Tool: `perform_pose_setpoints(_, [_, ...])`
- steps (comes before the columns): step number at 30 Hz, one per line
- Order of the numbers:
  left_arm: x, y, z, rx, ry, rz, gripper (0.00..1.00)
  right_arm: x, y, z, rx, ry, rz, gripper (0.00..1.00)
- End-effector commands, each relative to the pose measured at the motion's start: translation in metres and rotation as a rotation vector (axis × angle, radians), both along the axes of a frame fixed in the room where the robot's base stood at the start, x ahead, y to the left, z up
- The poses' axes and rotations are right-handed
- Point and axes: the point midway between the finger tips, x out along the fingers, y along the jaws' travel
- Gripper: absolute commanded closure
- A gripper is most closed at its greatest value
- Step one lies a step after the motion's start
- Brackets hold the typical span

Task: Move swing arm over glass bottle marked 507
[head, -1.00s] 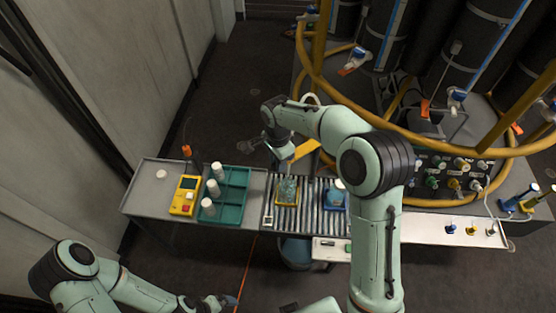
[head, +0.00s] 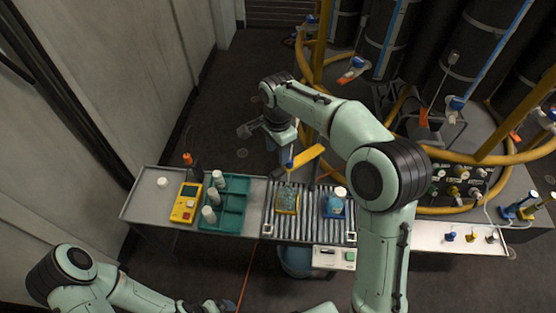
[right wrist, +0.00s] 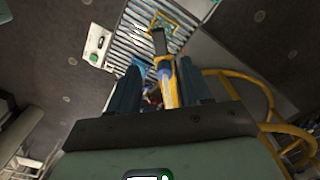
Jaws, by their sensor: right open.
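The yellow swing arm (head: 305,157) reaches over the back edge of the roller conveyor, with a blue part at its near end. It also shows in the right wrist view (right wrist: 168,82), in line with the gap between the fingers. My right gripper (right wrist: 160,78) is open; I cannot tell whether it touches the arm. A clear glass bottle (head: 288,195) stands in a yellow holder, and a bluish bottle (head: 335,205) with a white cap stands in a blue holder. No number is readable on either. My left gripper (head: 215,305) is at the bottom edge, its jaws unclear.
A teal tray (head: 235,202) with white-capped containers and a yellow handheld device (head: 186,203) are left of the conveyor (head: 310,225). A yellow-railed rig with black cylinders (head: 460,60) fills the back right. A white shelf (head: 430,232) with small knobs is at right.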

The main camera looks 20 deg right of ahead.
Motion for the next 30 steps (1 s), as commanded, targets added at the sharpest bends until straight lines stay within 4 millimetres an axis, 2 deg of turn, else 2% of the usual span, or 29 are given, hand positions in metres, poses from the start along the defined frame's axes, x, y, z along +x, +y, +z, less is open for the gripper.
perform_pose_setpoints(1, [0.003,0.000,0.003,0.000,-0.003,0.000,0.00,0.001,0.000,0.012,0.000,-0.005,0.000,0.51])
perform_pose_setpoints(3, [0.005,0.000,0.005,0.000,-0.006,0.000,0.00,0.001,0.000,0.023,0.000,-0.004,0.000,0.51])
perform_pose_setpoints(9, [0.008,0.000,0.008,0.000,-0.009,0.000,0.00,0.000,0.000,0.039,-0.001,-0.001,-0.001,0.51])
perform_pose_setpoints(30, [0.008,0.000,0.007,0.000,-0.009,0.000,0.00,0.000,0.000,0.039,0.000,0.001,0.000,0.51])
